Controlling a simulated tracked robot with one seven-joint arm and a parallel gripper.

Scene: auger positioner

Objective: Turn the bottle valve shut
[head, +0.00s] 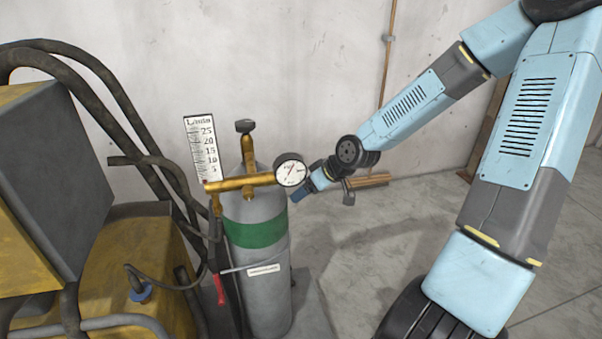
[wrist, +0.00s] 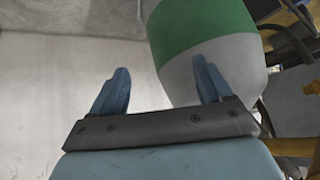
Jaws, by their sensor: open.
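The grey gas bottle (head: 264,286) with a green band stands upright at the centre of the head view. Its valve knob (head: 245,127) is a dark handle on top of the brass valve stem. A brass regulator (head: 240,183) with a round gauge (head: 291,171) and a flow scale (head: 200,148) is fitted to it. My gripper (head: 298,194) is right of the bottle, near the gauge and below the knob's height. The bottle (wrist: 215,50) appears behind the right finger. The knob is out of the wrist view.
A yellow and grey machine (head: 120,265) with thick dark hoses (head: 110,85) fills the left side. A red-handled item (head: 219,289) hangs beside the bottle. A pipe (head: 388,70) runs down the back wall.

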